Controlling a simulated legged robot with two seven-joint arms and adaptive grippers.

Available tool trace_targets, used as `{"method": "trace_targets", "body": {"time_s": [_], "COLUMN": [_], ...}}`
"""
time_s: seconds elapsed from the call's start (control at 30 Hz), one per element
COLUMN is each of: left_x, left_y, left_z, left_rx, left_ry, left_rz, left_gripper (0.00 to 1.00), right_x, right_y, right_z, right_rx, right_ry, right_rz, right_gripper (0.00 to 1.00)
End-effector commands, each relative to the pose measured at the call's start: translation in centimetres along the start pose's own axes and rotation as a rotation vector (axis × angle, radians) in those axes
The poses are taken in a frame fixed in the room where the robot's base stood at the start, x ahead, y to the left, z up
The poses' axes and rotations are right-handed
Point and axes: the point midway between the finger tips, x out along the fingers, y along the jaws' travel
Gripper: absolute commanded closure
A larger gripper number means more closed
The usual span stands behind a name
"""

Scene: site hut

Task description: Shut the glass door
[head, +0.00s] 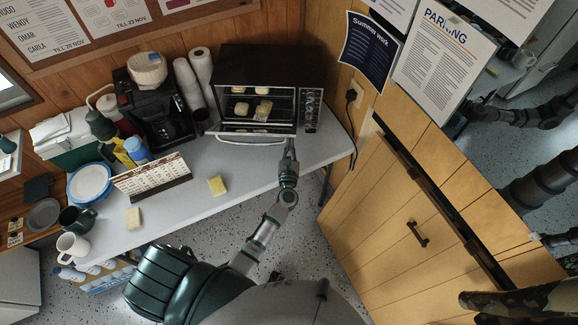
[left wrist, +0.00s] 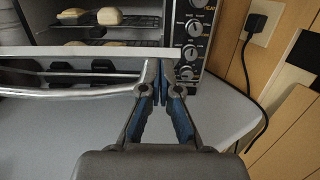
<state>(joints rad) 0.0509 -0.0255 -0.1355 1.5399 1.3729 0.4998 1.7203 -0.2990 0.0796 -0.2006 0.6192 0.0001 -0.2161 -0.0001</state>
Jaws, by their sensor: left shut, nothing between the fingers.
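A black toaster oven (head: 270,75) stands at the back of the counter. Its glass door (head: 255,128) is folded down, and buns show on the racks inside. The door's silver handle (head: 250,140) runs along its front edge. In the left wrist view the door (left wrist: 75,52) is seen almost edge-on, with the handle (left wrist: 60,93) in front. My left gripper (head: 289,145) is shut and empty at the right end of the handle. Its fingertips (left wrist: 160,92) look close to or touching the handle end; I cannot tell which. My right gripper is not in view.
The grey counter (head: 235,160) is clear before the oven, apart from a yellow sponge (head: 217,186). Knobs (left wrist: 192,53) line the oven's right side. A wooden door (head: 400,220) is at right.

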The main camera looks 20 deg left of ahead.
Motion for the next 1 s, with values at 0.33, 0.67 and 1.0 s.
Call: {"method": "trace_targets", "body": {"time_s": [0.33, 0.67, 1.0], "left_x": [1.8, 5.9, 11.4], "left_y": [-0.1, 0.0, -0.1], "left_z": [2.8, 5.9, 7.8], "left_rx": [-0.007, -0.001, -0.002], "left_ry": [0.110, 0.131, 0.131], "left_rz": [0.002, 0.001, 0.000], "left_gripper": [1.00, 1.00, 1.00], "right_x": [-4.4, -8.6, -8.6], "right_y": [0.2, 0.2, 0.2], "right_z": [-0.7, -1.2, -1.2], "right_rx": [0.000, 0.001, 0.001], "right_ry": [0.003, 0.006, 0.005], "right_rz": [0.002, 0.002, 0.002], "right_gripper": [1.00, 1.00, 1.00]}}
